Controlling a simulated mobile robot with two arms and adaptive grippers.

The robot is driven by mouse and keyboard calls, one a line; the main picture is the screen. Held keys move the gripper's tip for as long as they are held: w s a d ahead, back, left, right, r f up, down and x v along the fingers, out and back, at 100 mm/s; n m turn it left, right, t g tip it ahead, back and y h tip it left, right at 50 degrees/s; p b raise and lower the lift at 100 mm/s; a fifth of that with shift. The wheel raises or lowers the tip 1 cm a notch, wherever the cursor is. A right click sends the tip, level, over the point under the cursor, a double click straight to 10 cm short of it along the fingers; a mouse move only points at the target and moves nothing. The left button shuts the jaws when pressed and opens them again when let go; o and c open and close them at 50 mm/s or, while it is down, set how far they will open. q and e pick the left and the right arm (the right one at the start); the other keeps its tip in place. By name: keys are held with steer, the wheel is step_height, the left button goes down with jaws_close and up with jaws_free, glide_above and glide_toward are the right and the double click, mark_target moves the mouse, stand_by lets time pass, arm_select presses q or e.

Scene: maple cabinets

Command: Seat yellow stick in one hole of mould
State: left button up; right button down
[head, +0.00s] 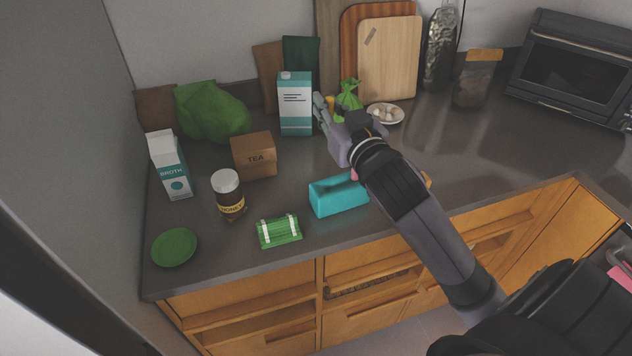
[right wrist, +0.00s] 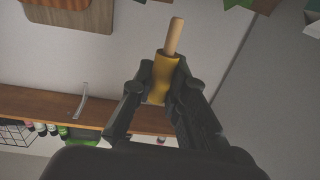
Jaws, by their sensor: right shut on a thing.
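The yellow stick (right wrist: 164,76) has a yellow body and a pale wooden end, and shows in the right wrist view between my right gripper's fingers (right wrist: 157,92). The gripper is shut on its yellow body. In the head view my right gripper (head: 321,108) is raised over the back of the counter, and only a bit of yellow shows beside it. A teal block (head: 337,196), which looks like the mould, lies near the counter's front edge. My right arm covers its right end, and its holes cannot be made out. The yellow stick is apart from it. My left gripper is out of view.
A green strapped case (head: 279,232), honey jar (head: 228,194), tea box (head: 254,156) and broth carton (head: 169,166) stand left of the teal block. A teal carton (head: 296,104) and a plate (head: 386,114) are near the gripper.

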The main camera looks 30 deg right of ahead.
step_height(320, 180, down, 14)
steer(key=shift+s+d+r+b, duration=0.15)
steer(key=shift+r+b, duration=0.1)
steer(key=shift+b, duration=0.35)
step_height(320, 180, down, 3)
steer(key=shift+r, duration=0.15)
steer(key=shift+f, duration=0.35)
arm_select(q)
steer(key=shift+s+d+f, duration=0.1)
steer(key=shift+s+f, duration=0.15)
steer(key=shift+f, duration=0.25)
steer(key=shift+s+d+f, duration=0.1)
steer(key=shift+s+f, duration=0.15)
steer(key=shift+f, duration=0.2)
arm_select(e)
steer(key=shift+f, duration=0.1)
